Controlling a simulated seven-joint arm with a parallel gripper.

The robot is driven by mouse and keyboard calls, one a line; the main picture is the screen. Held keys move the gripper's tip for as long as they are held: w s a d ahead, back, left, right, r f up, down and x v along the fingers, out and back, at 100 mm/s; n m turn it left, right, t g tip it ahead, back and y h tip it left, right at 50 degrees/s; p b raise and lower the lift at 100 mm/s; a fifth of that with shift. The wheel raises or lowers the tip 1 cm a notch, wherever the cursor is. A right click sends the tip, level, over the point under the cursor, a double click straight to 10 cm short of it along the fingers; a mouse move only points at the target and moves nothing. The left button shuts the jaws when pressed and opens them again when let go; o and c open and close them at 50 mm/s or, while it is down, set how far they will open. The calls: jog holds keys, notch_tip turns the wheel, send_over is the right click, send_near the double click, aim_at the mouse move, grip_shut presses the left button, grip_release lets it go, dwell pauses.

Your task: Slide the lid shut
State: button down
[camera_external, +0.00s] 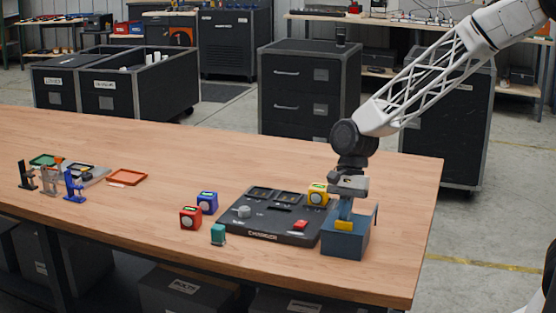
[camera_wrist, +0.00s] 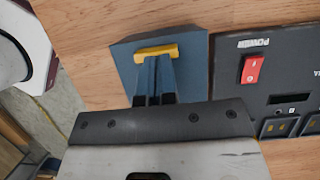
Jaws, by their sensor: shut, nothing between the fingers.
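A blue-grey box (camera_external: 345,243) stands at the table's right front corner, beside the black panel. A yellow bar (camera_external: 344,225) lies across its top; the box (camera_wrist: 196,62) and bar (camera_wrist: 158,51) also show in the wrist view. The lid cannot be told clearly from the box top. My gripper (camera_external: 344,217) points down over the box, its fingers shut and empty. In the wrist view the fingertips (camera_wrist: 154,62) are right beside the yellow bar; whether they touch it is unclear. My fingers and wrist hide part of the box top.
The black panel (camera_external: 270,229) with a red switch (camera_wrist: 254,69) is close beside the box. Red (camera_external: 190,218) and blue (camera_external: 207,201) cubes and a teal piece (camera_external: 218,234) are left. The table's right edge is near.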

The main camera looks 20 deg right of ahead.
jog(key=shift+w+d, duration=0.45)
jog(key=shift+w, duration=0.05)
jog(key=shift+w+d, duration=0.95)
jog(key=v, duration=1)
